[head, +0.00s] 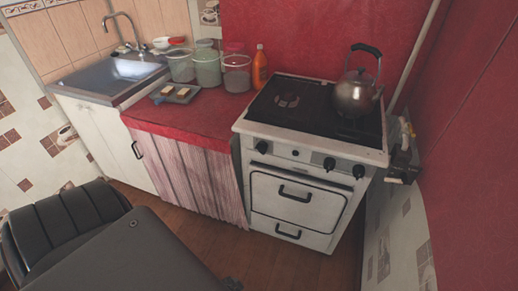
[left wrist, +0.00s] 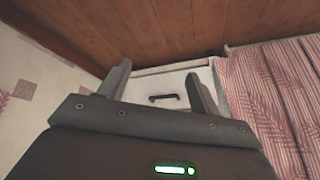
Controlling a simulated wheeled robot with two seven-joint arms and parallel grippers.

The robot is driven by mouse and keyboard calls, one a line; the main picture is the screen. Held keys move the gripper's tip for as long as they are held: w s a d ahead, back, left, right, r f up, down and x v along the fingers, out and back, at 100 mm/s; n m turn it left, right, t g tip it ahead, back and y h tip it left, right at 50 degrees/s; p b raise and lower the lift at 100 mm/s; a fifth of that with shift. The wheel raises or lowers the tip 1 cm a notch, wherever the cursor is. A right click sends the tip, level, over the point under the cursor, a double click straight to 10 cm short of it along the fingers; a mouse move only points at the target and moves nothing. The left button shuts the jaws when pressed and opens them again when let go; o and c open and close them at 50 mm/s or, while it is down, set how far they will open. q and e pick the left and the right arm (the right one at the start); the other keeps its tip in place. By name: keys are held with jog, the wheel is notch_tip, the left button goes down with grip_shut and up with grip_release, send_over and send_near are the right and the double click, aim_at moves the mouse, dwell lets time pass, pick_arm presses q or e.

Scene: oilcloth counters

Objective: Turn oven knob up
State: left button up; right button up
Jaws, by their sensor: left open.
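The white stove (head: 318,240) stands at the right of the counter in the head view. Its front panel has a black knob at the left (head: 262,147) and two black knobs at the right, one inner (head: 329,164) and one outer (head: 358,171). The oven door (head: 296,197) with its dark handle is closed below them. My left gripper (left wrist: 158,69) is open and empty in the left wrist view. A white front with a dark handle (left wrist: 165,97), apparently the stove's lower part, shows beyond its fingers. No knob shows there. My right gripper is not in view.
A metal kettle (head: 356,94) stands on the right of the cooktop. An orange bottle (head: 260,68) and several jars stand on the red counter (head: 205,118). A striped curtain (head: 195,170) hangs below it. Wooden floor (head: 270,262) lies before the stove.

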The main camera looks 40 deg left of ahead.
pick_arm(q)
jog(key=w+a+r+t, duration=0.2)
jog(key=w+r+t, duration=0.1)
jog(key=w+r, duration=0.6)
jog(key=t+y, duration=0.6)
jog(key=t, duration=0.2)
send_near(260, 151)
jog(key=x, duration=0.9)
jog(key=shift+w+a+f, duration=0.1)
jog(key=shift+w+a, duration=0.05)
jog(key=shift+w, duration=0.15)
jog(key=shift+w+a, duration=0.2)
jog(key=shift+w, duration=0.4)
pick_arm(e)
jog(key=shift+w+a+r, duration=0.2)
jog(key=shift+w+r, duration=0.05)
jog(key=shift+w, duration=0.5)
pick_arm(q)
jog(key=shift+c, duration=0.4)
